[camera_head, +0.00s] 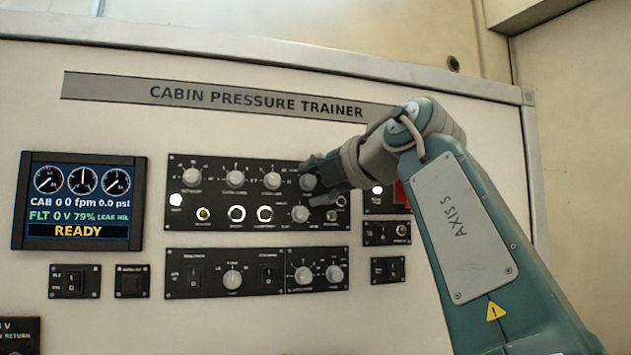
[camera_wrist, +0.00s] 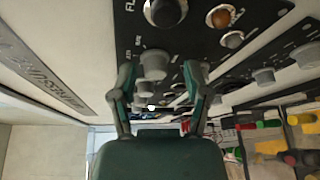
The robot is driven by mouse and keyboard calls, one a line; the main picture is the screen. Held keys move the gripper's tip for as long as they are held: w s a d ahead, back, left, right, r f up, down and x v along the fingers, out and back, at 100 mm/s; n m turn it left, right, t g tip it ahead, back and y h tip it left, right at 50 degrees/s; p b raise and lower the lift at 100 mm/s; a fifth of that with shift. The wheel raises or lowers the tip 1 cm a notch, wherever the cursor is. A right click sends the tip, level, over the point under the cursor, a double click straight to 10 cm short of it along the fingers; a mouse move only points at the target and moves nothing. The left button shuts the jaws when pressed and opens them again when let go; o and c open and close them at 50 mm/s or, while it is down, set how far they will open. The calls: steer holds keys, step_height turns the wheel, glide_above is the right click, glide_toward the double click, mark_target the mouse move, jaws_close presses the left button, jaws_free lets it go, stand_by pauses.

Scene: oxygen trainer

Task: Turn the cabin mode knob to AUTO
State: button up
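The upper black panel (camera_head: 180,220) carries several grey knobs in its top row. The knob at its right end (camera_head: 308,182) is partly covered by my gripper (camera_head: 320,180), which reaches in from the right. In the wrist view my gripper (camera_wrist: 160,75) has its two fingers spread apart. A grey knob (camera_wrist: 153,64) shows between them, nearer the left finger; I cannot tell whether either finger touches it. The labels are too small to tell which knob is the cabin mode knob or where its pointer stands.
Another knob (camera_head: 300,213) sits just below my gripper, with a row of toggle switches to its left. A lower black panel (camera_head: 258,293) holds more knobs and switches. A display (camera_head: 79,200) at left reads READY.

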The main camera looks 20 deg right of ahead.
steer(key=shift+s+r, duration=0.1)
steer(key=shift+s, duration=0.05)
steer(key=v, duration=1.1)
steer(key=shift+s+d, duration=0.15)
steer(key=shift+s, duration=0.15)
